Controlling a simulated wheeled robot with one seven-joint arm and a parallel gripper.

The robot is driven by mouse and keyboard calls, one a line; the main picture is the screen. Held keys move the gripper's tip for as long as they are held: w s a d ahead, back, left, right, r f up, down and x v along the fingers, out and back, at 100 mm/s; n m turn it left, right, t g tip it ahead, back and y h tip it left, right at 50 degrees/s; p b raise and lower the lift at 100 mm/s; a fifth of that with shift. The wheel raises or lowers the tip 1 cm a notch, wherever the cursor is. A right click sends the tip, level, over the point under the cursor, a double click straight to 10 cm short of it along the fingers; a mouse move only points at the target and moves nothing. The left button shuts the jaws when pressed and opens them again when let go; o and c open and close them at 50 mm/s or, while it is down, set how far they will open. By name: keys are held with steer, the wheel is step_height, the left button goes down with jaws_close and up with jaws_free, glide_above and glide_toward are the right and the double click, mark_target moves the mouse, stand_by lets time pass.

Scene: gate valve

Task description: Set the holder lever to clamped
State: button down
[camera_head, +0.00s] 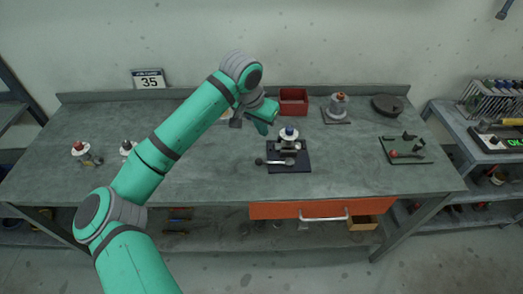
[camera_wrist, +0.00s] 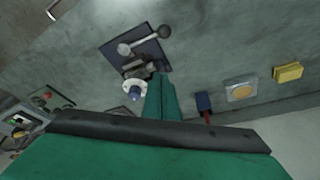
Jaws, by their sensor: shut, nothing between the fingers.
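The holder (camera_head: 290,165) is a dark square base on the bench, with a metal clamp body and a white, blue-topped valve part (camera_head: 288,134) in it. Its lever (camera_head: 273,161) is a light bar with a dark ball knob at its left end, lying across the front of the base. My gripper (camera_head: 262,129) is shut and empty, above and behind-left of the holder, apart from the lever. In the wrist view its fingers (camera_wrist: 160,78) overlap the holder's edge; I cannot tell their height.
A red bin (camera_head: 293,101), a grey valve body (camera_head: 338,106) and a dark round disc (camera_head: 387,106) stand at the back. A green tray (camera_head: 420,158) with small parts lies right. Two small valve parts stand left. Bench in front of the holder is clear.

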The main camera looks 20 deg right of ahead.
mark_target(275, 162)
steer(key=x, duration=0.9)
steer(key=shift+d, duration=0.1)
steer(key=shift+f, duration=0.55)
steer(key=shift+s+a+f, duration=0.1)
steer(key=shift+s+a, duration=0.55)
steer(key=shift+a, duration=0.3)
steer(key=shift+s+a+f, duration=0.15)
steer(key=shift+s+a, duration=0.3)
steer(key=shift+s, duration=0.05)
steer(key=shift+w+a, duration=0.1)
steer(key=shift+a, duration=0.05)
